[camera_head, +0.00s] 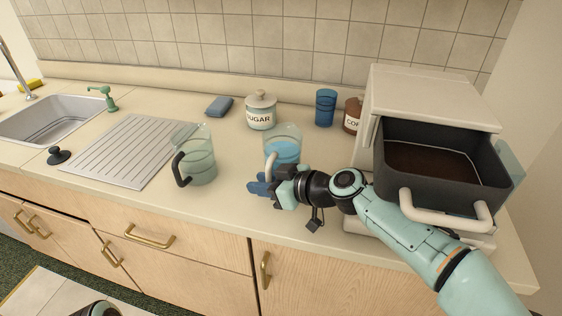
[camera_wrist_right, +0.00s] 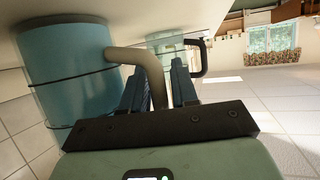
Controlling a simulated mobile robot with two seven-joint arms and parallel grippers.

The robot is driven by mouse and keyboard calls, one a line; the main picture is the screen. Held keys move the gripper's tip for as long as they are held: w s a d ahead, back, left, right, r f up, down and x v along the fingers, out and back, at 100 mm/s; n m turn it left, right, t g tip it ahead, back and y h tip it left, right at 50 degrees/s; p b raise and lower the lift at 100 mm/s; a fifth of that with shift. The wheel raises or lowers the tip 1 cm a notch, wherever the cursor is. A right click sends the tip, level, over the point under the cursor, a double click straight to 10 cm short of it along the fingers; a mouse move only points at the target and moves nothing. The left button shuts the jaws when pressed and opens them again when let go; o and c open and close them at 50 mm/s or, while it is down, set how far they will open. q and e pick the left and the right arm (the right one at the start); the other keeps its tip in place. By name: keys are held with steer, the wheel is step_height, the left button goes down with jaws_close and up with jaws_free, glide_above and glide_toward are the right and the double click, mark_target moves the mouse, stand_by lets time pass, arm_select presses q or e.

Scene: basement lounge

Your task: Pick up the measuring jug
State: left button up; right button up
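A clear glass jug (camera_head: 284,147) with blue in its lower part and a beige handle stands on the counter; it looms large and blue in the wrist view (camera_wrist_right: 66,75). A second clear glass jug (camera_head: 202,158) with a black handle stands to its left, and shows small behind the fingers in the wrist view (camera_wrist_right: 168,41). I cannot tell which is the measuring jug.
Behind are a sugar jar (camera_head: 261,112), a blue cup (camera_head: 325,108), a brown jar (camera_head: 352,116) and a blue sponge (camera_head: 219,106). A drainer (camera_head: 125,152) and sink (camera_head: 50,118) lie left.

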jaws_close()
stand_by(1.4)
steer(key=shift+r, duration=0.1)
